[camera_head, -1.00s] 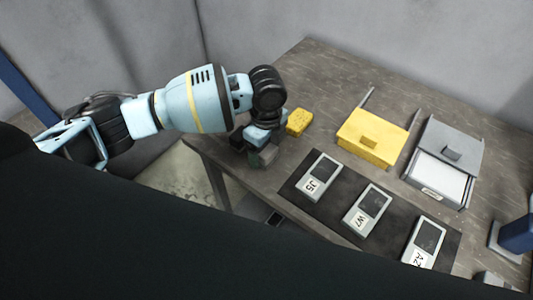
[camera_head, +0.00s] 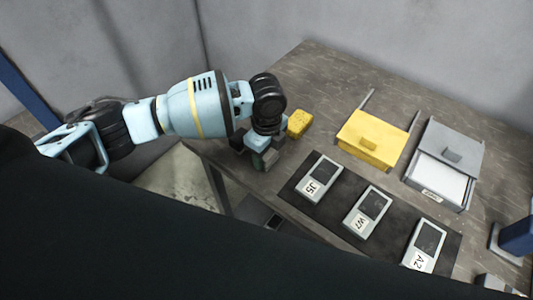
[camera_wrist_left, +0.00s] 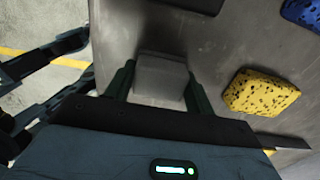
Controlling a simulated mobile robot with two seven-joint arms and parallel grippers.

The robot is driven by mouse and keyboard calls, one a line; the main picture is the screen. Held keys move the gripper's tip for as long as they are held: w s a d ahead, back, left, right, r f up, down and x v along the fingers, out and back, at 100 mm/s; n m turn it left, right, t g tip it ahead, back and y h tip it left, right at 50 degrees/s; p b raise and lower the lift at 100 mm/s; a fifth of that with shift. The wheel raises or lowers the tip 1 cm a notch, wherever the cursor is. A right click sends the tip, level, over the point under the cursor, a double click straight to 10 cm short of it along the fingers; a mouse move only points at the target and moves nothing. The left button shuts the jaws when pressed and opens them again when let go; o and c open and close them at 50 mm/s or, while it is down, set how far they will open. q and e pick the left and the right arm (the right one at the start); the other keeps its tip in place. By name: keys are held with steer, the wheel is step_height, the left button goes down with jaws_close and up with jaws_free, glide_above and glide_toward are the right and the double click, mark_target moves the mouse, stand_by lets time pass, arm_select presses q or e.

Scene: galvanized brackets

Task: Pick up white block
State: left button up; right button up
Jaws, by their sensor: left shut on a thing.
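The white block looks pale grey in the left wrist view (camera_wrist_left: 160,78), where it sits between the two dark fingers of my left gripper (camera_wrist_left: 153,82). The left gripper is shut on it, with a finger on each side. In the head view my left gripper (camera_head: 260,147) is at the table's near left edge, and the block (camera_head: 269,158) shows only in part below it. I cannot tell whether the block is still touching the table. My right gripper is not in view.
A yellow sponge (camera_head: 300,123) lies close beside the left gripper. A blue sponge (camera_wrist_left: 303,12) shows in the wrist view. A dark mat (camera_head: 340,212) holds labelled grey devices. Behind are a yellow box (camera_head: 372,137) and a grey box (camera_head: 452,145). The table's back left is clear.

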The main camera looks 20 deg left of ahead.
arm_select(q)
steer(key=shift+r, duration=0.15)
